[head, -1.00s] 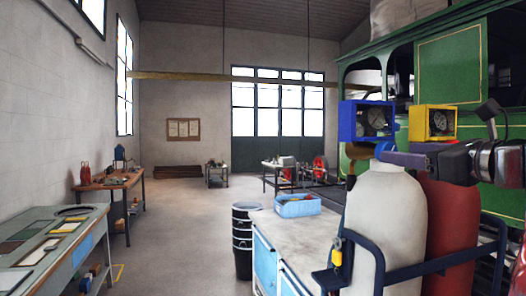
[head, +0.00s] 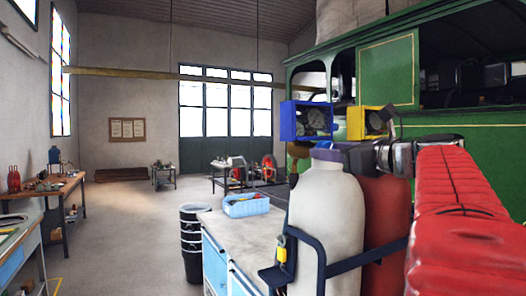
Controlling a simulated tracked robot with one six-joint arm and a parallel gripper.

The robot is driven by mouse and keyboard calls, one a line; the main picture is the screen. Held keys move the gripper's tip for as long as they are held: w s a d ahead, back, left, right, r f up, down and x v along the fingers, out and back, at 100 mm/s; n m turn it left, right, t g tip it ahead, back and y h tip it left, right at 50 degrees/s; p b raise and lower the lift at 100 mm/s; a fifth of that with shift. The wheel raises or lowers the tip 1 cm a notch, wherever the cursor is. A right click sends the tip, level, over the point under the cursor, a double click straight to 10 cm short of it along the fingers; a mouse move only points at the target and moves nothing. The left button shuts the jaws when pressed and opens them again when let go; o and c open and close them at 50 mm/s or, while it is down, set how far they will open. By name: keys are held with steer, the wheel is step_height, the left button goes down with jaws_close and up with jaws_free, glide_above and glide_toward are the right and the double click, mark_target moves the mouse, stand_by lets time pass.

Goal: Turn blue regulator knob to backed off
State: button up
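A white gas cylinder (head: 326,215) and a dark red cylinder (head: 385,215) stand side by side at right of centre in the head view. A blue-framed gauge (head: 305,121) and a yellow-framed gauge (head: 366,123) sit above them. A blue-violet part (head: 328,155), perhaps the blue regulator knob, shows at the top of the white cylinder. My gripper (head: 362,156) reaches in from the right at that height, in front of the red cylinder's top. Its fingertips are small and blend with the regulator parts. I cannot tell whether it touches the knob or how far its fingers are apart.
A dark blue rail (head: 345,262) wraps the cylinders. A cabinet (head: 215,262) with a light blue crate (head: 246,204) stands to their left, beside stacked black buckets (head: 193,245). The green tram (head: 388,72) is behind. The floor (head: 125,230) at left of centre is clear.

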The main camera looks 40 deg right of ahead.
steer(key=c, duration=0.6)
steer(key=shift+a, duration=0.1)
steer(key=shift+n, duration=0.5)
steer(key=shift+f+n, duration=0.1)
steer(key=shift+n, duration=2.9)
steer(key=o, duration=1.1)
